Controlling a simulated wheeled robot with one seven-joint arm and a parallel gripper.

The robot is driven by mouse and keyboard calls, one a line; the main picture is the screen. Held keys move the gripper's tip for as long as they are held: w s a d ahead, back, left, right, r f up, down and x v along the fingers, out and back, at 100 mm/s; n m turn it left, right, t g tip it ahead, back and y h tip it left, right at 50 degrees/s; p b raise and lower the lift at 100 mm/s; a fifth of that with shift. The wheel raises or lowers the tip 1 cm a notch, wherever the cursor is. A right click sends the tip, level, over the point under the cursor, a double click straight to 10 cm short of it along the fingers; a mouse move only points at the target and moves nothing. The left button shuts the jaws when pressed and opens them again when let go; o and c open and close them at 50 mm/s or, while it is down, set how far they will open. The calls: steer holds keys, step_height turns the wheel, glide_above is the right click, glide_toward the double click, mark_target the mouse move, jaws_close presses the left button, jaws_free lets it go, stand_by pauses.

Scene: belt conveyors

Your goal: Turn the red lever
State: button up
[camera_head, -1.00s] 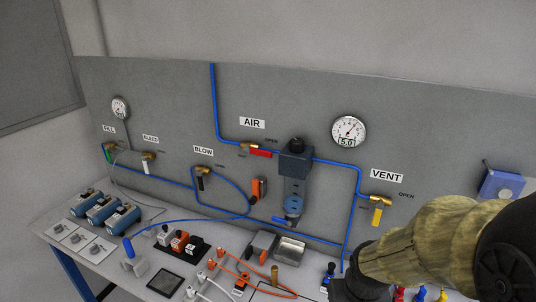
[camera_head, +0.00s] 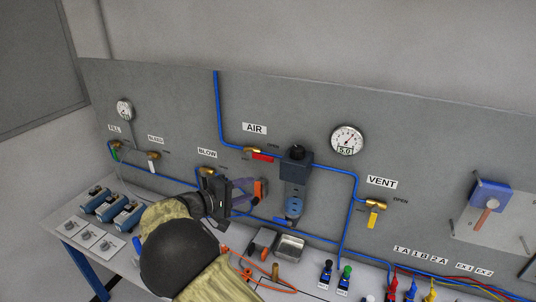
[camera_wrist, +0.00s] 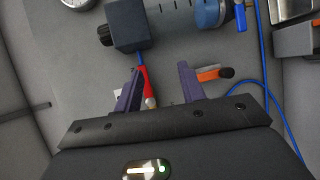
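The red lever (camera_head: 264,157) sits on the brass valve (camera_head: 250,150) under the AIR label, lying along the blue pipe. In the wrist view the red lever (camera_wrist: 146,82) shows between my fingers, nearer the left one. My gripper (camera_head: 250,193) is in front of the panel, below the AIR valve in the head view. In the wrist view my gripper (camera_wrist: 160,70) is open, its two purple fingers apart with nothing held. I cannot tell how far the fingertips are from the lever.
A dark filter unit (camera_head: 296,165) hangs just right of the lever. An orange-and-black handle (camera_head: 262,189) is close to my fingers; in the wrist view it (camera_wrist: 214,74) shows beside the right finger. The yellow VENT lever (camera_head: 372,219) is farther right. The bench (camera_head: 130,262) holds several parts below.

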mark_target(268, 160)
steer(key=a+r+t, duration=0.2)
steer(key=a, duration=0.3)
steer(key=shift+s+a+r+t, duration=0.3)
steer(key=shift+r, duration=0.05)
steer(key=shift+d, duration=0.1)
steer(key=p+x, duration=0.8)
steer(key=x, duration=0.8)
steer(key=shift+r, duration=0.15)
steer(key=shift+w+d+n, duration=0.3)
steer(key=shift+w+d, duration=0.15)
jaws_close()
